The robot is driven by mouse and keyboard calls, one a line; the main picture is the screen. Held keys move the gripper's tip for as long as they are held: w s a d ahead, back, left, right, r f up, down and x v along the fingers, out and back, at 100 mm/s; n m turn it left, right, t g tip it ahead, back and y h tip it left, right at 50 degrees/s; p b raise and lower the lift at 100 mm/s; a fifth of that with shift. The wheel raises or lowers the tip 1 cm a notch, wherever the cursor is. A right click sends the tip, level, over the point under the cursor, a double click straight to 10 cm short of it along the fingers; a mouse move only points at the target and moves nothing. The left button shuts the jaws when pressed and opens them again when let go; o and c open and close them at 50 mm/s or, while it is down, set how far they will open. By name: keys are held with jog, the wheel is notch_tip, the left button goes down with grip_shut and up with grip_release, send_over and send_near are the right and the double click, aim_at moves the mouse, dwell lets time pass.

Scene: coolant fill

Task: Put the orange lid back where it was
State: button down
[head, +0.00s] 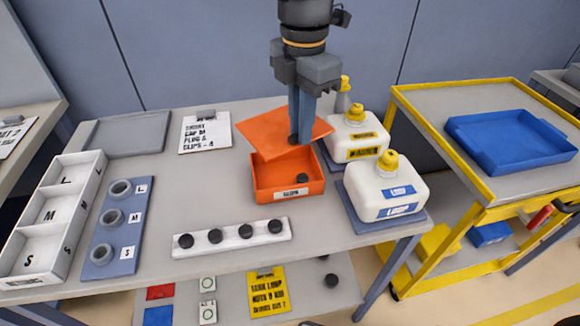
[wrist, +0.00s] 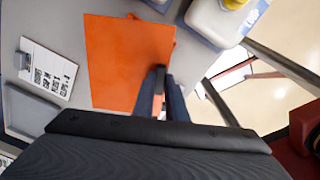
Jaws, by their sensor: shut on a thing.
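The orange lid (head: 268,131) is a flat square plate above the back part of the orange box (head: 289,194). My gripper (head: 294,138) points down and is shut on the lid near its front edge, where a small dark piece shows between the fingertips. The box is open at the front, with a dark round plug (head: 302,178) inside and a label on its front wall. Whether the lid touches the box's back rim I cannot tell. In the wrist view the lid (wrist: 125,60) spreads beyond my fingers (wrist: 160,92) and covers the box.
White jugs with yellow caps (head: 395,190) stand close to the right of the box. A white strip with several dark knobs (head: 232,237) lies in front. A clipboard (head: 205,131) and grey tray (head: 130,133) lie to the left. A yellow cart with a blue tray (head: 512,140) stands right.

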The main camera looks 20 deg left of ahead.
notch_tip(320, 180, down, 9)
jog(key=p, duration=0.1)
dwell(0.3)
jog(key=shift+s, duration=0.1)
jog(key=shift+f, duration=0.4)
jog(key=shift+f, duration=0.2)
jog(key=c, duration=1.8)
grip_release()
jog(key=shift+o, duration=0.2)
notch_tip(320, 180, up, 13)
jog(key=shift+r+b, duration=0.15)
jog(key=shift+b, duration=0.7)
